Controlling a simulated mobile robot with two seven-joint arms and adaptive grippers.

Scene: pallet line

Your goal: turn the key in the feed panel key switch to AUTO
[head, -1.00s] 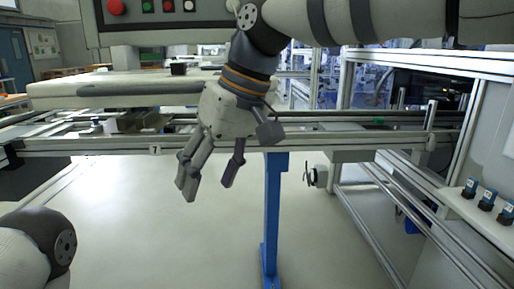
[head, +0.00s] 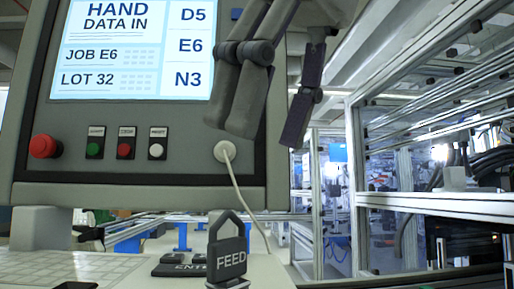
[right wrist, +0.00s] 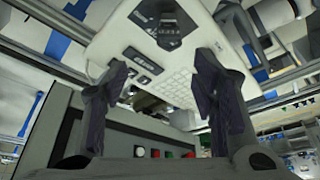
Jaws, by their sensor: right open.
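The feed panel key switch shows as a black key piece (head: 229,262) lettered FEED, with a loop-shaped top, standing upright at the bottom middle of the head view. Its base is cut off by the frame edge, and no AUTO mark or setting can be read. In the right wrist view a dark switch-like fitting (right wrist: 163,22) sits on the pale console at the top. My right gripper (head: 266,132) hangs in from the top, fingers pointing down, open and empty, above the key and apart from it. It also shows in the right wrist view (right wrist: 163,85). My left gripper is out of view.
A grey panel (head: 120,195) with a lit screen (head: 135,80) and several buttons stands behind the key. A white cable (head: 237,195) hangs from its socket beside the key. A keyboard (head: 65,268) lies at left. Metal framing (head: 440,205) fills the right.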

